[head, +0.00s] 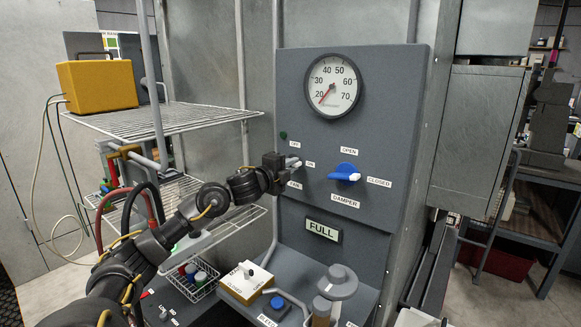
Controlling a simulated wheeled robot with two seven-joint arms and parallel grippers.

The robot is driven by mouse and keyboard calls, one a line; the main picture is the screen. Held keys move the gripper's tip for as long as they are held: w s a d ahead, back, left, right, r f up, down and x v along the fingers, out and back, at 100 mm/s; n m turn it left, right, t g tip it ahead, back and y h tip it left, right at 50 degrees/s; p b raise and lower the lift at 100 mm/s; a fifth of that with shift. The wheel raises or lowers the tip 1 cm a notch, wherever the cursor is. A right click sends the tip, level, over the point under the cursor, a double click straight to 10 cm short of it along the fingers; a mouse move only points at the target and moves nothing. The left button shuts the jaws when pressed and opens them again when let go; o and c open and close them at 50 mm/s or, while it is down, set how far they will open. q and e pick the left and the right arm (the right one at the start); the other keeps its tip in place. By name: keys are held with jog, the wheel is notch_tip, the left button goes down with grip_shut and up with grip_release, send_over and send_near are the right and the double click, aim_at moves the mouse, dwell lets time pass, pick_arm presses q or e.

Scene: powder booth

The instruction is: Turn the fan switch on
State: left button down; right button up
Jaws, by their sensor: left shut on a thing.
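The fan switch (295,162) sits on the left of the grey control panel (390,85), beside small OFF, ON and FAN labels. Only a bit of its light lever shows; my gripper hides the rest. My left gripper (286,165) is at the panel, shut on the fan switch. The lever seems to point right, towards the ON label (310,164), but its exact position is hard to tell. A small dark green lamp (283,135) is above it, by the OFF label. My right gripper is not in view.
A blue damper knob (344,172) is right of the switch, below a round gauge (333,85). A wire shelf (190,119) with a yellow box (97,86) stands left.

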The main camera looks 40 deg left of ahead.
pick_arm(q)
jog(key=c, duration=1.5)
grip_release()
jog(key=shift+o, duration=0.2)
